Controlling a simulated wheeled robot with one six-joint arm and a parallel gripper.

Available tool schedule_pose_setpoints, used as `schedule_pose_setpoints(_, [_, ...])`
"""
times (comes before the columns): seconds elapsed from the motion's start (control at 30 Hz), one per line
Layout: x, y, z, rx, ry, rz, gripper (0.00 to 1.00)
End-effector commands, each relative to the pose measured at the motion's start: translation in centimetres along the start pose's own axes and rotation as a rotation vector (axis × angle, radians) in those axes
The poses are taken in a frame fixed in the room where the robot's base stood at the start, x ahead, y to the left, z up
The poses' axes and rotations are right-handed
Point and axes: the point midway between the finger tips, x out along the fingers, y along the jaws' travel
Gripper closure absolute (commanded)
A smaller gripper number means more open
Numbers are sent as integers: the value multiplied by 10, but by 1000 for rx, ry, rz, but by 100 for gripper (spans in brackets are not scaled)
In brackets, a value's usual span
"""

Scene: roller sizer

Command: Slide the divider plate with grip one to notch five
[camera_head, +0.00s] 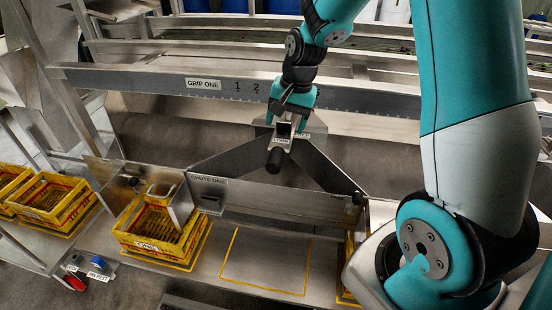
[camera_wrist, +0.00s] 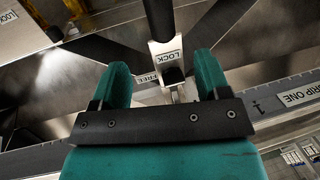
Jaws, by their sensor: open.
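The notch rail (camera_head: 215,84) runs across the back, with a GRIP ONE label at left and the numbers 1 and 2 readable. The higher numbers are hidden or too small to read. Below my gripper (camera_head: 293,100) is a metal block with a dark handle (camera_head: 274,160), in front of angled divider plates (camera_head: 240,158). In the wrist view the block (camera_wrist: 166,52) bears a LOCK label, and a FREE label shows beside it. My gripper (camera_wrist: 162,72) is open, its two teal fingers on either side of the block's near end. I cannot tell whether they touch it.
A long front plate (camera_head: 270,200) marked CHUTE ONE stands before the dividers. A yellow crate (camera_head: 150,245) stands at front left, with more crates (camera_head: 55,205) farther left. A yellow outlined square (camera_head: 265,262) on the front shelf is empty. My arm covers the right side.

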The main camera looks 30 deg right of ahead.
Motion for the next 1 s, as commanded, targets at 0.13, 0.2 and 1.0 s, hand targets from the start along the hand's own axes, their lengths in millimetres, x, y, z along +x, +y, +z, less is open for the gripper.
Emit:
schedule_pose_setpoints(0.13, [37,0,2,-2,-6,4,31])
schedule_pose_setpoints(0.2, [53,0,1,-2,-5,3,31])
schedule_pose_setpoints(1.0, [126,0,1,-4,0,0,31])
